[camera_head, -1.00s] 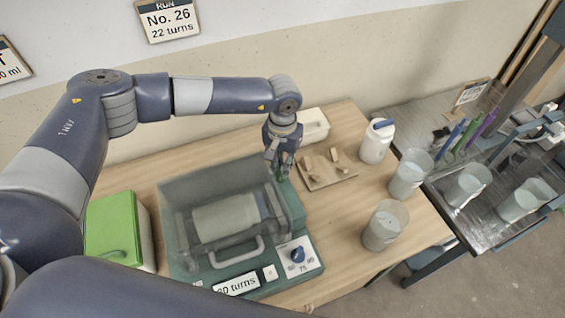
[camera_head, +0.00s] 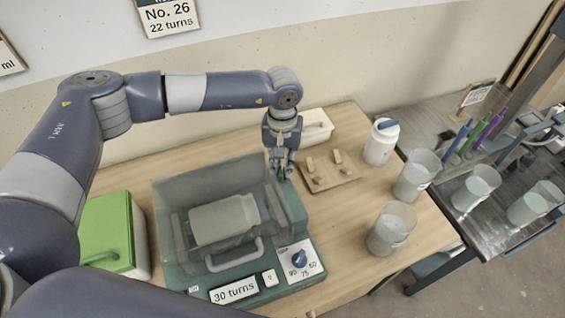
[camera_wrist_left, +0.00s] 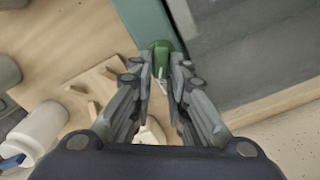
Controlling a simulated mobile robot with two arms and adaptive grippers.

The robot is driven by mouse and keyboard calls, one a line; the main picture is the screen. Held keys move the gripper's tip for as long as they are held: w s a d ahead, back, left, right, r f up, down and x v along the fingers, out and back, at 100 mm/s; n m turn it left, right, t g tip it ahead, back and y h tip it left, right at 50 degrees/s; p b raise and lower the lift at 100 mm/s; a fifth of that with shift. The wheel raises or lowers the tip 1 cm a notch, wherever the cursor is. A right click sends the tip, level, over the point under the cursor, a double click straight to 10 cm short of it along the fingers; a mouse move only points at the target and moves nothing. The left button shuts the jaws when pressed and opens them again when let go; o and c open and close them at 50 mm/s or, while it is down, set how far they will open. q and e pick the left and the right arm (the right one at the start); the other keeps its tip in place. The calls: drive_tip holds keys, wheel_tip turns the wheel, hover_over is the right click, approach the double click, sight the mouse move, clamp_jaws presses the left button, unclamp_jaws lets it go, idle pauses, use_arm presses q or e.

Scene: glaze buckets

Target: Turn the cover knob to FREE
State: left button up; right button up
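The green cover knob (camera_wrist_left: 160,60) sits on the edge of the teal machine (camera_wrist_left: 150,18) in the left wrist view. In the head view the machine (camera_head: 292,208) has a clear cover (camera_head: 180,200) over a pale jar (camera_head: 222,220). My left gripper (camera_head: 281,170) points down at the machine's back right corner. In the wrist view its fingers (camera_wrist_left: 161,72) are apart, one on each side of the knob. I cannot tell whether they touch it. The knob is mostly hidden by the fingers in the head view, and no FREE mark is readable. My right gripper is not in view.
A wooden block with pegs (camera_head: 328,172), a white tray (camera_head: 318,128) and a white jar (camera_head: 381,142) stand close to the right. Glaze buckets (camera_head: 391,228) stand further right. A blue dial (camera_head: 299,258) is on the machine's front. A green-lidded box (camera_head: 106,232) is at left.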

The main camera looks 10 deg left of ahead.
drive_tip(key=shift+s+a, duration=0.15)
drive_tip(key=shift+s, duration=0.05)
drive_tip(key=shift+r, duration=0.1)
